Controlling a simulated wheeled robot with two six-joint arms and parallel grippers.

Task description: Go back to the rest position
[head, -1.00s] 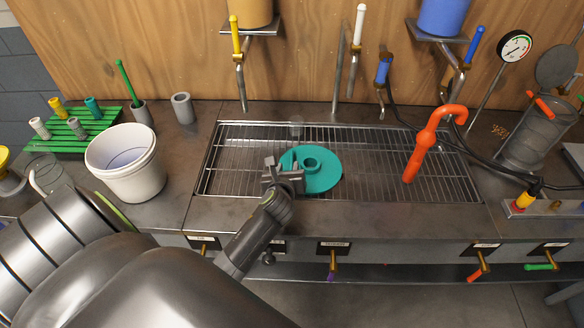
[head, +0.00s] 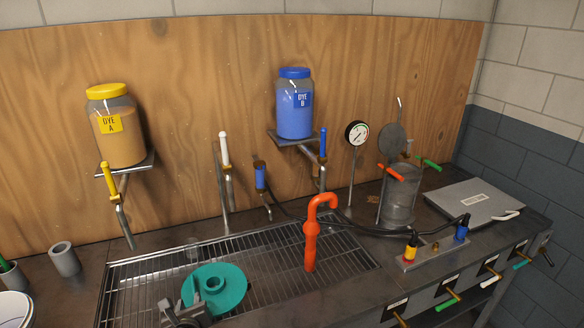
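My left gripper (head: 184,314) shows at the bottom of the head view, beside the near left edge of the teal disc (head: 230,289). The disc is round with a raised ring in its middle and lies on the wire drain rack (head: 330,252). The gripper's finger parts are small and overlap the disc's edge in the picture, so I cannot tell whether they touch it or are open. My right gripper is out of view.
An orange hooked pipe (head: 311,245) stands on the rack. Dye A jar (head: 118,140) and dye B jar (head: 294,110) sit on wall shelves above taps. A gauge (head: 357,133), a mesh cylinder (head: 398,205) and a grey flat box (head: 478,202) stand to the right.

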